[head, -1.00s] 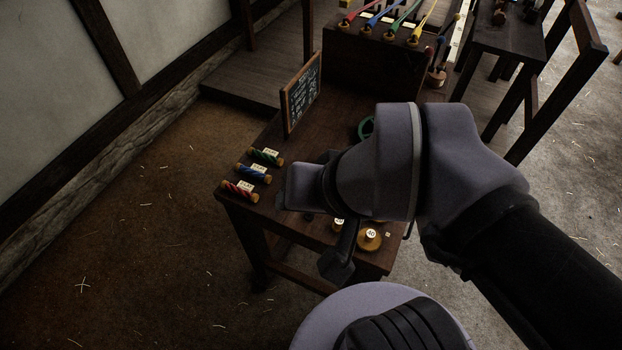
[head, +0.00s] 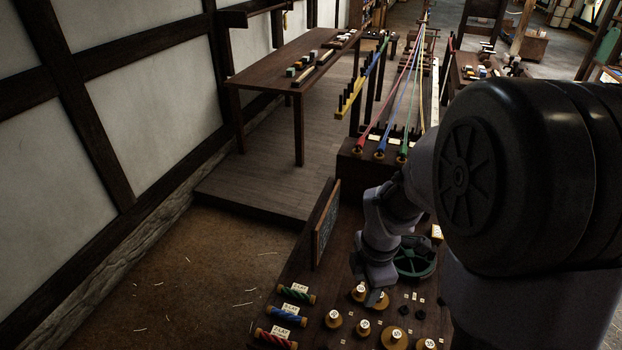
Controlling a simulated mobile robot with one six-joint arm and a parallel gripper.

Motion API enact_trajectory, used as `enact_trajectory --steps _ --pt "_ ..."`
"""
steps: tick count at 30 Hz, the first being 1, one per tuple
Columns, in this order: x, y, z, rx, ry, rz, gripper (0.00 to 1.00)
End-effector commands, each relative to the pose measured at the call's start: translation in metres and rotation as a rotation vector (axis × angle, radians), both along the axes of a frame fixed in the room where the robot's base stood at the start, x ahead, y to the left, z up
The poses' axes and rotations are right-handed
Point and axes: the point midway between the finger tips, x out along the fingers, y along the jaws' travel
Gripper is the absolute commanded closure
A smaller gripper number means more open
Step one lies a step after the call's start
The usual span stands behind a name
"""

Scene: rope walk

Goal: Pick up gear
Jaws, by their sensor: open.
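Several round brass-yellow pieces with white number tags, which look like gears, stand on the dark wooden table (head: 300,262). One gear (head: 334,319) is at the front left, one (head: 363,328) is right of it, and a larger one (head: 395,339) is at the front edge of the view. Another gear (head: 359,293) is right beside my gripper (head: 368,287), partly hidden by it. My gripper points down over these gears, open, with nothing seen between its fingers. I cannot tell whether it touches the gear. A green spoked wheel (head: 416,262) lies just right of my gripper.
Green, blue and red rope samples (head: 283,334) with labels lie at the table's left edge. A chalkboard (head: 326,225) stands behind them. Small dark parts (head: 420,313) lie to the right. A box with coloured ropes (head: 361,168) is beyond, and my arm hides much of the right side.

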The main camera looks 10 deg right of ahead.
Motion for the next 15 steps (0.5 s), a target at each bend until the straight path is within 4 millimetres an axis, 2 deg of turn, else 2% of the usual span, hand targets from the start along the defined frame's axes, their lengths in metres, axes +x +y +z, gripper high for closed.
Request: enact_trajectory --steps 3,5,8,15 --pt "0.0 -0.015 -0.024 -0.009 0.063 0.254 0.52" --pt "-0.001 -0.018 -0.034 -0.01 0.075 0.322 0.52" --pt "-0.001 -0.019 -0.059 -0.01 0.082 0.355 0.52" --pt "-0.002 -0.019 -0.133 -0.01 0.082 0.352 0.52"
